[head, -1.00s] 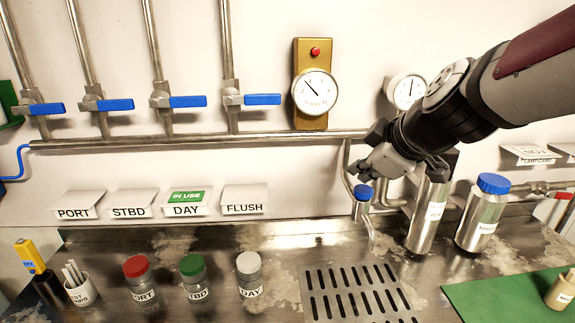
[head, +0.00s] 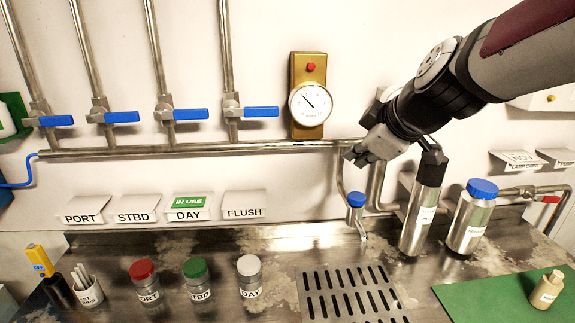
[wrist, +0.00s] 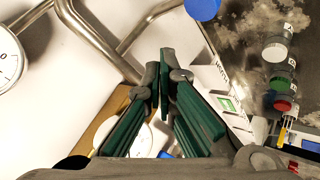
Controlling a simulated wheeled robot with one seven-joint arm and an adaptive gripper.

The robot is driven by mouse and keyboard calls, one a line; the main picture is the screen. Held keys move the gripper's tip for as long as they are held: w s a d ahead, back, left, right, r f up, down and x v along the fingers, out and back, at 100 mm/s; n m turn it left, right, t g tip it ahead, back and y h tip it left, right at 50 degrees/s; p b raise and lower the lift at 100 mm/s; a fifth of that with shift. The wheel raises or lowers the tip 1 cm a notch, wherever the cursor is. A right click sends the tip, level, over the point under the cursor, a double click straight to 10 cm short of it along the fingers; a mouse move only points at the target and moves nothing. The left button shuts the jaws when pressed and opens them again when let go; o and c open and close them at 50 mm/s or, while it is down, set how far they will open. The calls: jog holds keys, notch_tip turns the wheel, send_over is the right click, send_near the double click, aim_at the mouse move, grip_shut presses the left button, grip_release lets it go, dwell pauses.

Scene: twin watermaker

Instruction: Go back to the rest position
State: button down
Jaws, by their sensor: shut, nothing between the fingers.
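My gripper (head: 365,152) is in the upper right of the head view, in front of the wall and above the blue-topped tap (head: 356,200). It holds nothing. In the wrist view its green-padded fingers (wrist: 168,100) are close together. A steel bottle with a black top (head: 420,212) stands upright below my forearm, apart from the gripper. A second steel bottle with a blue cap (head: 472,217) stands to its right.
A gold-backed gauge (head: 309,103) is left of my gripper; a second gauge is mostly hidden behind my arm. Four blue-handled valves, one here (head: 260,112), line the wall pipes. Capped jars (head: 198,280) stand on the counter. A drain grate (head: 350,295) and green mat (head: 480,300) lie in front.

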jog(key=s+f+m+g, duration=0.1)
jog(key=s+f+m, duration=0.1)
jog(key=s, duration=0.6)
jog(key=s+f+m+g+h, duration=0.1)
jog(key=s+f+m+g, duration=0.1)
jog(key=s+m, duration=0.3)
jog(key=s+d+f+m+g+h, duration=0.1)
jog(key=s+m, duration=0.3)
jog(key=s, duration=0.8)
jog(key=shift+f, duration=0.55)
